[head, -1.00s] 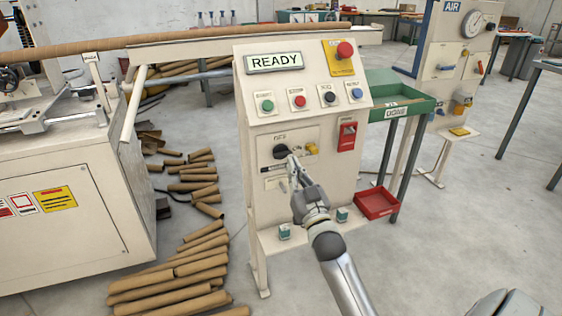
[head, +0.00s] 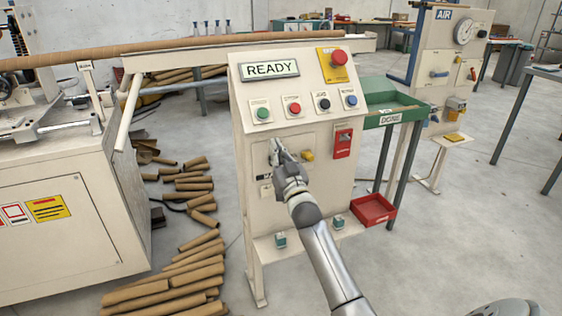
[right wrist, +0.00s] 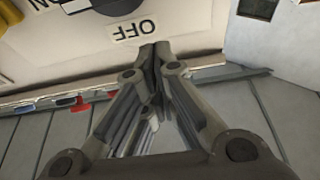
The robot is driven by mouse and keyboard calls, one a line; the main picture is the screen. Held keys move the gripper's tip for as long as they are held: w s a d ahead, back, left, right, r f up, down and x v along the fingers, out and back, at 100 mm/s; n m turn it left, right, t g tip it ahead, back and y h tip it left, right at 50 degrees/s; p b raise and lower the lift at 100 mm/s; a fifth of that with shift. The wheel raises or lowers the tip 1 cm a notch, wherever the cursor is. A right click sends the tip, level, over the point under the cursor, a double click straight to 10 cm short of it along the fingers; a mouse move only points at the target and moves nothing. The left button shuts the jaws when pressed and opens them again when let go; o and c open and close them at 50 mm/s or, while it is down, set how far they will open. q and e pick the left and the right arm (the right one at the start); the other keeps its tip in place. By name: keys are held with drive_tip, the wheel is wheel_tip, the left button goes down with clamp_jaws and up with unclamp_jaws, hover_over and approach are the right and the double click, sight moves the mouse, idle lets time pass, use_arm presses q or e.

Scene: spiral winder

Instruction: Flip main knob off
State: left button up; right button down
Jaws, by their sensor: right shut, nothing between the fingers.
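The control panel (head: 262,150) stands in the middle of the head view, with a lit READY display (head: 270,69). My right gripper (head: 275,147) is shut and empty, in front of the panel's lower plate, and hides the main knob in the head view. In the right wrist view part of the black main knob (right wrist: 115,5) shows at the top edge, above an upside-down OFF label (right wrist: 134,29). The closed fingertips (right wrist: 155,46) are beside that label; contact with the panel cannot be told. The knob's pointer is not clear.
A yellow piece (head: 307,155) is right of the gripper, beside a red switch (head: 343,142). Push buttons (head: 293,109) and a red emergency button (head: 339,58) are above. A red tray (head: 373,209) is at lower right. Cardboard tubes (head: 175,280) lie on the floor at left.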

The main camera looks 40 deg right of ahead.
use_arm(q)
drive_tip(key=shift+w+r, duration=0.25)
drive_tip(key=shift+r, duration=0.4)
drive_tip(key=shift+w+r, duration=0.25)
drive_tip(key=shift+r, duration=0.4)
use_arm(e)
drive_tip(key=shift+s+f, duration=0.1)
drive_tip(key=shift+f, duration=1.75)
use_arm(q)
drive_tip(key=shift+s+b, duration=0.15)
drive_tip(key=shift+b, duration=0.2)
drive_tip(key=shift+v, duration=0.75)
use_arm(e)
drive_tip(key=shift+a+f+n+y, duration=0.1)
drive_tip(key=shift+n+y, duration=0.3)
drive_tip(key=shift+n, duration=0.3)
use_arm(q)
drive_tip(key=shift+d+r, duration=0.1)
